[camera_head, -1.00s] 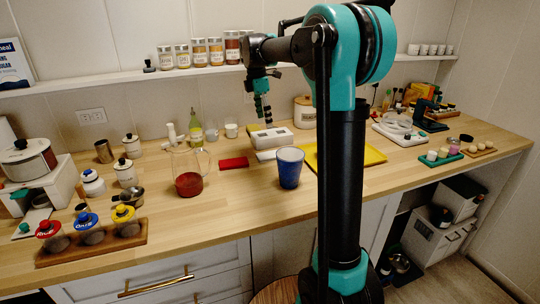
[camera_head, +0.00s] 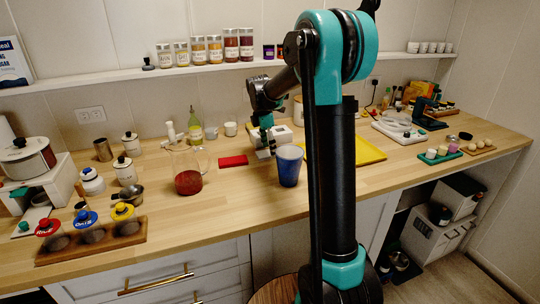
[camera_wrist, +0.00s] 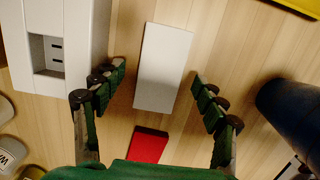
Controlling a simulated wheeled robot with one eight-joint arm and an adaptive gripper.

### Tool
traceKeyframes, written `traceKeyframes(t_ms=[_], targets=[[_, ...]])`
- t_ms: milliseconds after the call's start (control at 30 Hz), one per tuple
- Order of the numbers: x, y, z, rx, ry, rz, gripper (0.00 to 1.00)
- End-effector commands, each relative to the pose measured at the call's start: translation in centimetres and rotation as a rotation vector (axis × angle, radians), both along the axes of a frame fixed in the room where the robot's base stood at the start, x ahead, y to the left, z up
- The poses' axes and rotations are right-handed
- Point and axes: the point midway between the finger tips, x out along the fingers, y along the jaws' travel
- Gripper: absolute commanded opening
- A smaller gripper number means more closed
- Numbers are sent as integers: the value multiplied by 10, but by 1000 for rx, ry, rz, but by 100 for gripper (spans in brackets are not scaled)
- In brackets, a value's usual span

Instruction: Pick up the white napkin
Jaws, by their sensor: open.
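The white napkin is a flat white rectangle on the wooden counter. In the wrist view the napkin (camera_wrist: 163,68) lies between and beyond the two green fingers of my gripper (camera_wrist: 160,85). My gripper is open, with a finger on each side of the napkin and nothing held. In the head view my gripper (camera_head: 268,142) is low over the counter, just left of the blue cup, and mostly hides the napkin (camera_head: 264,154). I cannot tell the exact height of the fingertips above the counter.
A blue cup (camera_head: 289,167) stands close to the right, also in the wrist view (camera_wrist: 290,108). A red block (camera_head: 233,161) lies to the left. A white box (camera_wrist: 75,45) stands beside the napkin. A yellow tray (camera_head: 368,151) and a glass pitcher (camera_head: 188,180) are nearby.

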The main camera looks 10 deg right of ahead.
Motion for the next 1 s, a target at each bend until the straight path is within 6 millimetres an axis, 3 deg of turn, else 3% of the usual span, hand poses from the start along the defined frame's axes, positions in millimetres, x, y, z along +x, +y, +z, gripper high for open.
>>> traceKeyframes(t_ms=[300, 600, 1000], targets=[[0, -1, -7, 0, 0, 0, 72], [0, -1, -7, 0, 0, 0, 36], [0, -1, -4, 0, 0, 0, 35]])
